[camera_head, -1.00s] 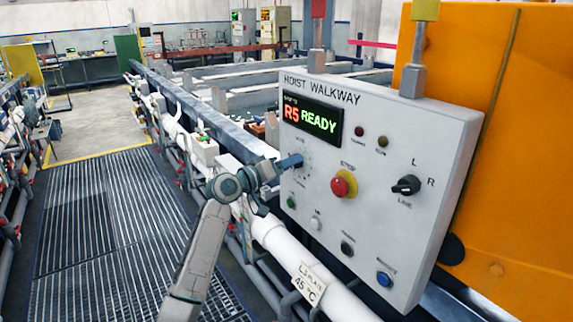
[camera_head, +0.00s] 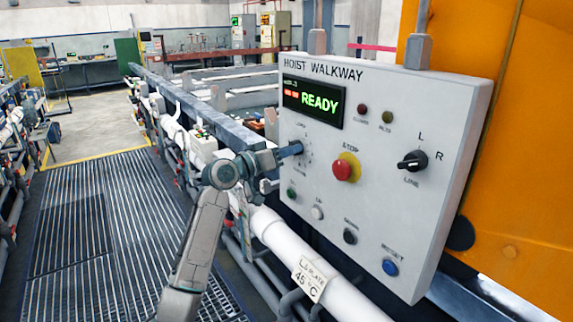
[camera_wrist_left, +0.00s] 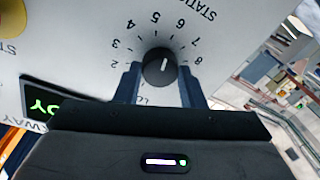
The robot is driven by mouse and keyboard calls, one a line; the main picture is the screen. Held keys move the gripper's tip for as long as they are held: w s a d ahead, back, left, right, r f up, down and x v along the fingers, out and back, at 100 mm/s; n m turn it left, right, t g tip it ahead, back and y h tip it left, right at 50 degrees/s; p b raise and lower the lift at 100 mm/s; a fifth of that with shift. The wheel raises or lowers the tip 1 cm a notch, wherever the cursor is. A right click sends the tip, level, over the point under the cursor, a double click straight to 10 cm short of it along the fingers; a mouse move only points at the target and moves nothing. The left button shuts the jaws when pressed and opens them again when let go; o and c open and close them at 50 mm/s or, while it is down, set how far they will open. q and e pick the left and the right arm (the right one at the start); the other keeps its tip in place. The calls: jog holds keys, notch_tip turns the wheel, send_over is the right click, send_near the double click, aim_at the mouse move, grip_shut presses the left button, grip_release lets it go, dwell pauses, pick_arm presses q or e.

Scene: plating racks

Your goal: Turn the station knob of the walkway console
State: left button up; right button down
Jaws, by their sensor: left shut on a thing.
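The walkway console (camera_head: 370,130) is a light grey panel labelled "HOIST WALKWAY". Its display (camera_head: 313,103) shows green "READY" beside red characters I cannot read. The station knob (camera_wrist_left: 159,67) is round and black with a white pointer line. In the left wrist view the line points up and slightly right, roughly between 5 and 6 on the dial. My left gripper (camera_head: 296,149) reaches the dial from the left. It is shut on the knob, with one finger on each side (camera_wrist_left: 160,82). In the head view the gripper hides the knob. My right gripper is not in view.
A red stop button (camera_head: 342,169) on a yellow base sits just right of the dial. A black selector (camera_head: 411,161) marked L, R and LINE is farther right. Small buttons, including a blue one (camera_head: 390,267), line the lower panel. A white pipe (camera_head: 290,245) runs below.

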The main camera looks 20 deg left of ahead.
pick_arm(q)
jog(key=m+b, duration=0.2)
jog(key=b, duration=0.1)
jog(key=shift+m, duration=0.3)
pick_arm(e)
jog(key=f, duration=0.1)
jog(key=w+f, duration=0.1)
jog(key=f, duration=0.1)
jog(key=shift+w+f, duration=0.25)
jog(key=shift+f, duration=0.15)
pick_arm(q)
jog(key=o, duration=1)
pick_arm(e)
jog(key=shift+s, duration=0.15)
